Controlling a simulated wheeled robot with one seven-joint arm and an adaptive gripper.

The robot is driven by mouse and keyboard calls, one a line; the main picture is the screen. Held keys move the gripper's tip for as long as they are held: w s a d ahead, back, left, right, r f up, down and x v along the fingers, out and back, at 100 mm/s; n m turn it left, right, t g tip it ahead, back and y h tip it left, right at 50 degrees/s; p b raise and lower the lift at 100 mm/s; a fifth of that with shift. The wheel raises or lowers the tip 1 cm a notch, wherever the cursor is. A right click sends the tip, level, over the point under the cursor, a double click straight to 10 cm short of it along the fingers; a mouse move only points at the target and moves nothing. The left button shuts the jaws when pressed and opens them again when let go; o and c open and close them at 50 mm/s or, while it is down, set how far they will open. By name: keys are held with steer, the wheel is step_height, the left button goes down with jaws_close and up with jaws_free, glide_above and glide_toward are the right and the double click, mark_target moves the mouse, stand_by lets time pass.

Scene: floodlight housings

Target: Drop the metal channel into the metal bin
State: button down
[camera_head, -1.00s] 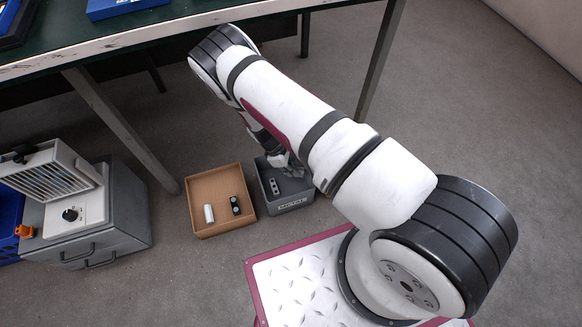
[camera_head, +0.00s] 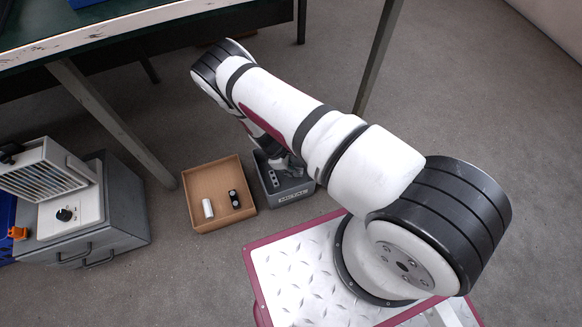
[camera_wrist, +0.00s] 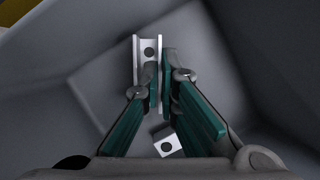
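The metal bin (camera_head: 296,193) is a small grey open box with a label on its front, on the floor beside the tray. My gripper (camera_wrist: 160,78) points down into it, and its grey walls fill the wrist view. The green-padded fingers are nearly together, with one thin wall of a pale metal channel (camera_wrist: 149,48) between their tips. The left finger covers part of the channel. Another small metal piece with a hole (camera_wrist: 167,146) shows lower down, partly behind the fingers. In the head view a holed metal piece (camera_head: 274,181) lies in the bin's left part. The arm hides the bin's right back.
A brown tray (camera_head: 213,226) stands left of the bin, holding a white cylinder (camera_head: 208,208) and a black part (camera_head: 234,199). A grey cabinet (camera_head: 120,225) with a floodlight housing (camera_head: 50,180) stands left.

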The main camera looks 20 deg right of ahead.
steer(key=c, duration=1.7)
jaws_free()
steer(key=shift+r, duration=0.1)
